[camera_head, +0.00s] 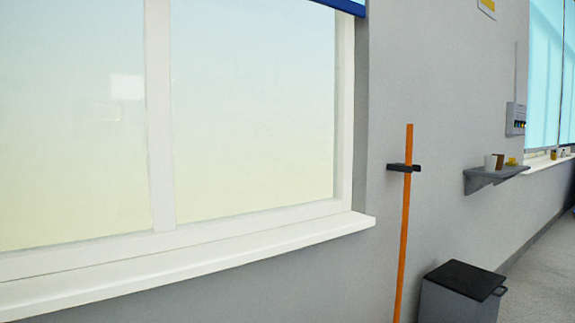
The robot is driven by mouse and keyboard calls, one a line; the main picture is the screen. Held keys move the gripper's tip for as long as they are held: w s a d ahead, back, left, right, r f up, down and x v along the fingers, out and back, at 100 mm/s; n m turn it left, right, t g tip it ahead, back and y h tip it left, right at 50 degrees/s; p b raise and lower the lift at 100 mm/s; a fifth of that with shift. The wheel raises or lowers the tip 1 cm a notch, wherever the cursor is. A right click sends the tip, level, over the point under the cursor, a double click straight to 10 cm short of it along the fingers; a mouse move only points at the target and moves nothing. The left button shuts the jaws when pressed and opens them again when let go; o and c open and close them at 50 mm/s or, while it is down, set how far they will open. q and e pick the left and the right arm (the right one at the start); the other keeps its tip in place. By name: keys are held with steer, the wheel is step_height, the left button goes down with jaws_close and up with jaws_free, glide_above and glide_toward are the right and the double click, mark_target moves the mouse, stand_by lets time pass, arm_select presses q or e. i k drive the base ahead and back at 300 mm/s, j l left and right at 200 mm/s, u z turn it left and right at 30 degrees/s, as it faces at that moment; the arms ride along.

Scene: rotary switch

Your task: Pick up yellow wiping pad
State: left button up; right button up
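A small yellow object (512,161) sits on the grey wall shelf (500,174) at the right. It may be the yellow wiping pad, but it is too small and far off to be sure. A white cup-like object (490,162) and a brown object (499,160) stand to its left on the same shelf. Neither of my grippers is in view.
A large window with a white sill (200,264) fills the left. An orange pole (405,220) stands upright in a dark wall clip (390,167). A grey bin with a black lid (464,278) stands below the shelf. Grey floor (540,270) is clear at the right.

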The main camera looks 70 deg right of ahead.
mark_target(512, 163)
steer(key=z, duration=3.6)
steer(key=i+l, duration=0.1)
steer(key=l, duration=0.2)
steer(key=i+l+z, duration=0.1)
steer(key=l, duration=0.25)
steer(key=i+l, duration=0.15)
steer(key=l, duration=0.15)
steer(key=i+l+z, duration=0.2)
steer(key=i+l, duration=0.25)
steer(key=i+l+z, duration=0.2)
steer(key=i+l, duration=0.15)
steer(key=i, duration=0.25)
steer(key=i+u, duration=0.15)
steer(key=i, duration=0.65)
steer(key=i+l+u, duration=0.15)
steer(key=i, duration=0.7)
steer(key=i+u, duration=0.25)
steer(key=i, duration=0.2)
steer(key=i+l+u, duration=0.25)
steer(key=i, duration=0.2)
steer(key=i+l+u, duration=0.25)
steer(key=i, duration=0.2)
steer(key=i+l+u, duration=0.2)
steer(key=u, duration=0.15)
steer(key=i+l+u, duration=0.45)
steer(key=u, duration=0.2)
steer(key=l, duration=0.1)
